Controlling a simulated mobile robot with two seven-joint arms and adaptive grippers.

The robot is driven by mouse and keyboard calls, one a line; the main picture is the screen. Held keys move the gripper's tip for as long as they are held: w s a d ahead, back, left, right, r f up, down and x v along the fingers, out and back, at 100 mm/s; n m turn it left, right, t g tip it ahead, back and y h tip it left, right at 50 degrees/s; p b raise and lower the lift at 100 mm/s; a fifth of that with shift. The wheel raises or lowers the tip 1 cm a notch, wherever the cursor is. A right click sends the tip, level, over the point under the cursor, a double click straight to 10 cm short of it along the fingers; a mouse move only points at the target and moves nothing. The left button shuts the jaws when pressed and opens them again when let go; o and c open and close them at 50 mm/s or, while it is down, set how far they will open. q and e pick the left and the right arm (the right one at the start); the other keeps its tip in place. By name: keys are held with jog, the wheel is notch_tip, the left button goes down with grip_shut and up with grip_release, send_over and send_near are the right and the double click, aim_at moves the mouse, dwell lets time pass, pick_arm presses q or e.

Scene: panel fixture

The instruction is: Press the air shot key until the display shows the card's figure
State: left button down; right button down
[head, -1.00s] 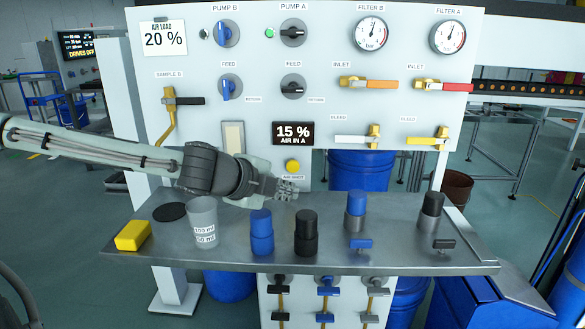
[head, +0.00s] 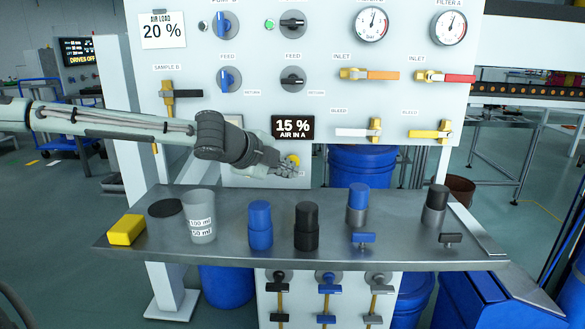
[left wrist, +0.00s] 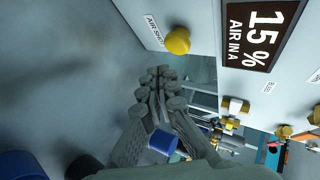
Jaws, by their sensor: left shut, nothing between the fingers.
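The card (head: 163,30) at the panel's upper left reads "AIR LOAD 20 %". The dark display (head: 293,128) reads "15 % AIR IN A". The yellow air shot key (head: 293,159) is below the display, partly covered by my left gripper (head: 291,171) in the head view. In the left wrist view the yellow key (left wrist: 177,41) stands out from the panel, and my left gripper (left wrist: 162,75) is shut and empty just beside it. I see a gap between them there; they do not look in contact. My right gripper is not in view.
A steel shelf (head: 400,249) below holds a yellow block (head: 127,230), a clear beaker (head: 201,222), blue (head: 260,226) and black (head: 307,227) cylinders, and others. Valve handles, knobs (head: 292,79) and gauges (head: 372,24) stick out of the panel around the key.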

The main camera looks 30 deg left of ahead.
pick_arm(q)
jog(key=shift+w+a, duration=0.35)
jog(key=shift+w, duration=0.25)
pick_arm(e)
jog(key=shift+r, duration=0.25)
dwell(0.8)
pick_arm(q)
jog(key=shift+w+a, duration=0.2)
jog(key=shift+w, duration=0.15)
jog(key=shift+w+a, duration=0.35)
jog(key=shift+w, duration=0.2)
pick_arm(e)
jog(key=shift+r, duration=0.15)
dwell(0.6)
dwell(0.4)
pick_arm(q)
jog(key=shift+s+d, duration=0.55)
jog(key=shift+s, duration=0.35)
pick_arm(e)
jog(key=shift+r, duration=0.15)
pick_arm(q)
jog(key=shift+p, duration=0.3)
